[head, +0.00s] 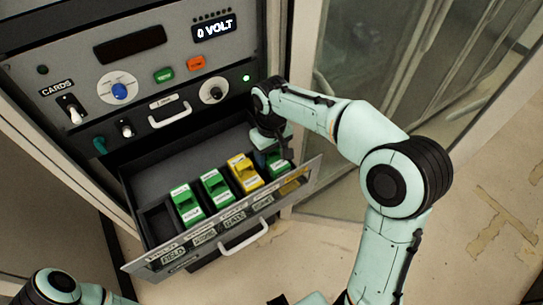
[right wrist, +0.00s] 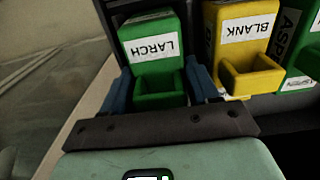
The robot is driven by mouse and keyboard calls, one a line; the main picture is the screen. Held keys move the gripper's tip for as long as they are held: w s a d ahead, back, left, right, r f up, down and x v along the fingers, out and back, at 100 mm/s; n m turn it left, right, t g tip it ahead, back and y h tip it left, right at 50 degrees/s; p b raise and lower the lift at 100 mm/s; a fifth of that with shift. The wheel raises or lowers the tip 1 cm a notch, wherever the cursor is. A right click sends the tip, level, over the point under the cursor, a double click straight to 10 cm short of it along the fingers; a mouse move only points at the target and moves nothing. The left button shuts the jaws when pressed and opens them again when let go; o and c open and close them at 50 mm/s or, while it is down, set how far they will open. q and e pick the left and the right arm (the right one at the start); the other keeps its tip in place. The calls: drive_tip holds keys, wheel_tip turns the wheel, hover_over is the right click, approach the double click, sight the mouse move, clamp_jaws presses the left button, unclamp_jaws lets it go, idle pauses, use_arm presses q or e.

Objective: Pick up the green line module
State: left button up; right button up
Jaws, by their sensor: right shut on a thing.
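The green line module labelled LARCH (right wrist: 155,52) sits at the right end of the open drawer; it also shows partly in the head view (head: 280,167). My right gripper (right wrist: 160,88) is shut on it, with a blue finger at each side. In the head view my right gripper (head: 268,152) reaches down into the drawer and hides part of the module. Two more green modules, (head: 187,204) and (head: 216,187), stand farther left in the drawer. My left gripper is not in view; only part of my left arm shows at the lower left.
The yellow module labelled BLANK (right wrist: 243,50) stands right beside the held one in the wrist view. The drawer (head: 155,180) has a labelled front with a handle (head: 243,238). A control panel (head: 75,65) with knobs and switches rises behind it.

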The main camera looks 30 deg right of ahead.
use_arm(q)
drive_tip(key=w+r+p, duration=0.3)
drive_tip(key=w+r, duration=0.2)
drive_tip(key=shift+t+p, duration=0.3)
drive_tip(key=shift+p, duration=0.05)
use_arm(e)
wheel_tip(320, 180, up, 19)
drive_tip(key=shift+r, duration=0.15)
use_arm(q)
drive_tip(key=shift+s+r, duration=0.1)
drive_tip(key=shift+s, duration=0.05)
use_arm(e)
drive_tip(key=shift+a, duration=0.1)
